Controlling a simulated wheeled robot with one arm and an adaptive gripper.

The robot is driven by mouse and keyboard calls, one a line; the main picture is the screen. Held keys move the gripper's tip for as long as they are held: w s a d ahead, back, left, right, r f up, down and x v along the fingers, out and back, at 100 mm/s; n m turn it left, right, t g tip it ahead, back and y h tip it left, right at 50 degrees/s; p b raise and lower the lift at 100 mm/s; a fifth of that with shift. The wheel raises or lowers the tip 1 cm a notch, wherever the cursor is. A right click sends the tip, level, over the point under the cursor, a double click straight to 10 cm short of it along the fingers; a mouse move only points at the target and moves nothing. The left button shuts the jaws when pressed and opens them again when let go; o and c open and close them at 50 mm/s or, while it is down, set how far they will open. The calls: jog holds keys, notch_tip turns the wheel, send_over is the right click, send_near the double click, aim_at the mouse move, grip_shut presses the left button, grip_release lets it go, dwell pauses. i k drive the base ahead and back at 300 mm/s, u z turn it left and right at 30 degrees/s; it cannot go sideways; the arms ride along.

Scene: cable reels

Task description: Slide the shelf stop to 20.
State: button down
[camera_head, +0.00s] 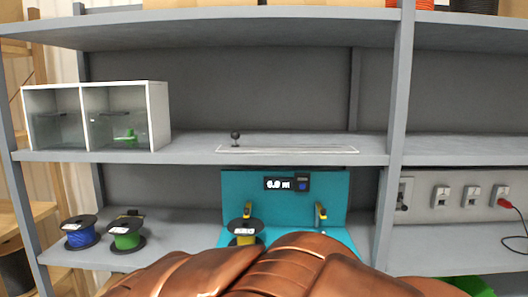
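A small black ball-shaped knob (235,135) stands upright on the middle shelf (190,148), left of the picture's centre. It is at the left end of a thin white-outlined strip (290,150) that runs right along the shelf's front; I take this knob to be the shelf stop. I see no readable numbers on the strip. My gripper is not in view. My copper-coloured arm fills the bottom middle of the picture and hides part of the lower shelf.
Below is a teal stand (285,210) with a small lit display (287,184) and a yellow reel (245,231). Blue (80,235) and green (126,236) reels sit lower left. A white two-compartment box (158,115) stands left of the knob. A grey post (397,110) bounds the shelf's right.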

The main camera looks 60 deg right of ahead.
aim_at(235, 134)
jog(key=z, duration=1.9)
jog(key=k, duration=0.4)
jog(key=z, duration=0.2)
jog(key=i, duration=0.5)
jog(key=u, duration=0.05)
